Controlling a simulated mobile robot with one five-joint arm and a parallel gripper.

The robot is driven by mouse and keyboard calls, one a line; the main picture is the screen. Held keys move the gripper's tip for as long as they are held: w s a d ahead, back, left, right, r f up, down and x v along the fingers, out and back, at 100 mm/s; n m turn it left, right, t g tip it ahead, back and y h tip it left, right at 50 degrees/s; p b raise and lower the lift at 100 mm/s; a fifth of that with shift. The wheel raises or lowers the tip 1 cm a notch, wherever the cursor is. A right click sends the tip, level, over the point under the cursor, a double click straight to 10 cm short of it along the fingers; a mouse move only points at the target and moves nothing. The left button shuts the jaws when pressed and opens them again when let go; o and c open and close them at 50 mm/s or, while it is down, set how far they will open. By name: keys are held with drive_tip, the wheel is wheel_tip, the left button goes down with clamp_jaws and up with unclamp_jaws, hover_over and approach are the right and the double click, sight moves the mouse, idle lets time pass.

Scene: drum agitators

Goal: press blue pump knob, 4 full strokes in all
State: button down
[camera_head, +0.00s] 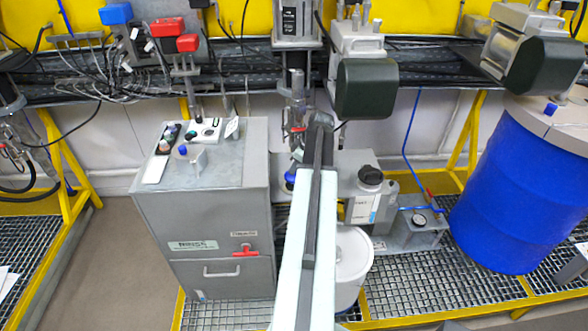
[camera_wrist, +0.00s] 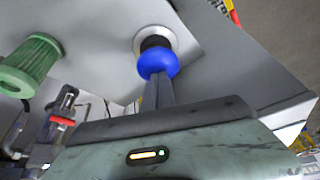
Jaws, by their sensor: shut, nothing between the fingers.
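The blue knob (camera_wrist: 157,62) shows in the wrist view as a round cap on a black neck, set in a pale round collar on a grey surface. A length of the dark neck is visible. My gripper (camera_wrist: 158,82) is shut and empty, its fingertips at the near side of the knob. They look in line with it; I cannot tell whether they touch. In the head view, a blue piece (camera_head: 290,177) shows just left of my arm and is probably this knob. My fingertips are not clear there.
In the wrist view, a green ribbed cylinder (camera_wrist: 32,64) and a red-handled valve (camera_wrist: 62,121) are at the left. In the head view, a grey cabinet (camera_head: 205,215) stands left of my arm, a black-capped bottle (camera_head: 364,206) right, and a blue drum (camera_head: 508,190) far right.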

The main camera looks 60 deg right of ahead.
drive_tip(key=shift+r+p, duration=2.1)
wheel_tip(320, 180, up, 6)
drive_tip(key=p, duration=0.6)
